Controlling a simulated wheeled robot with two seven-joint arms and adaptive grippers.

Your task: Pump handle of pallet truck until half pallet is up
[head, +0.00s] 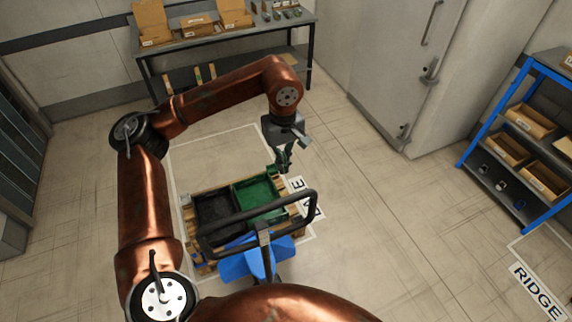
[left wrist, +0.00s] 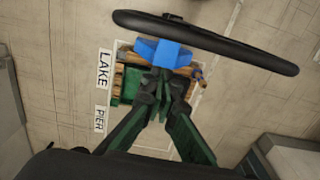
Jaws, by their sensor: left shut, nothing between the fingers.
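The black loop handle (head: 262,215) of the pallet truck stands near the bottom middle of the head view, above the truck's blue body (head: 247,262). The half pallet (head: 202,258) lies beyond it and carries a black crate (head: 213,207) and a green crate (head: 259,192). My left gripper (head: 283,168) is shut and empty, beyond the handle and apart from it. In the left wrist view the fingertips (left wrist: 162,90) point down toward the blue body (left wrist: 165,52), and the handle (left wrist: 205,38) crosses the top. Whether the pallet is off the floor cannot be told. My right gripper is out of view.
A workbench (head: 225,42) with cardboard boxes stands at the back wall. A large grey door (head: 405,60) is behind on the right, with a blue shelf rack (head: 510,130) beside it. The floor right of the truck is clear.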

